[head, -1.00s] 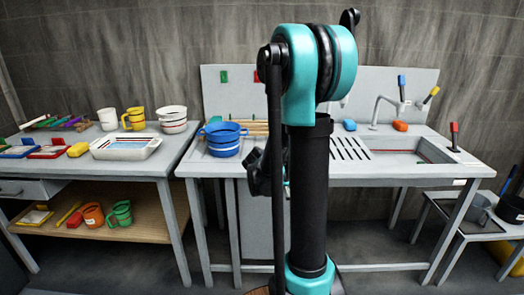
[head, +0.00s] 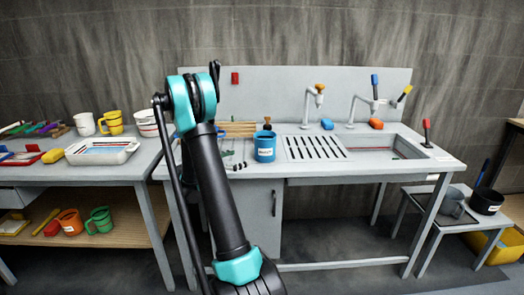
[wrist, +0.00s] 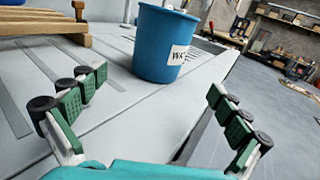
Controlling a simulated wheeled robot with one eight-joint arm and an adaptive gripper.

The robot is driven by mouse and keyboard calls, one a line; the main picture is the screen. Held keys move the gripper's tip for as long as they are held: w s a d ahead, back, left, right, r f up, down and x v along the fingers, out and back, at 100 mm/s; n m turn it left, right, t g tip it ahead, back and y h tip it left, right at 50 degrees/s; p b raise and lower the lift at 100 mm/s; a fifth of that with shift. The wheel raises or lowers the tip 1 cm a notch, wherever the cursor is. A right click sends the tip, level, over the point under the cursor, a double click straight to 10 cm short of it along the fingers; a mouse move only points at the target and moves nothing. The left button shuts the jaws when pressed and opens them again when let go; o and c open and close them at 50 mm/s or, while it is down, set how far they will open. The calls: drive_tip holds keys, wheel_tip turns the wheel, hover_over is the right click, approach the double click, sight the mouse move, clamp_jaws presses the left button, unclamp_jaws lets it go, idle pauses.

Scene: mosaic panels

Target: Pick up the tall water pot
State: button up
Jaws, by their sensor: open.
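The tall water pot is a blue pot (head: 265,147) with a white label, upright on the grey workbench left of the drain slots. In the wrist view the blue pot (wrist: 163,45) stands ahead, between and beyond the fingers, its label partly cut by its curve. My gripper (wrist: 157,88) is open and empty, with green-padded fingers spread to both sides and the pot apart from them. In the head view my arm covers part of the bench left of the pot, and only small dark parts of the gripper show there.
A wooden rack (wrist: 45,30) lies left of the pot on the bench. The slotted drain (head: 316,148) and the sink (head: 385,143) are to the right. A side table (head: 60,175) holds a white tray (head: 103,153) and mugs. A black pot (head: 487,201) stands on a low stand.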

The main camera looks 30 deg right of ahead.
sight(265, 148)
drive_tip(key=d, duration=1.3)
drive_tip(key=shift+w+d, duration=0.35)
drive_tip(key=c, duration=1.6)
drive_tip(key=shift+o, duration=0.2)
drive_tip(key=shift+r, duration=0.15)
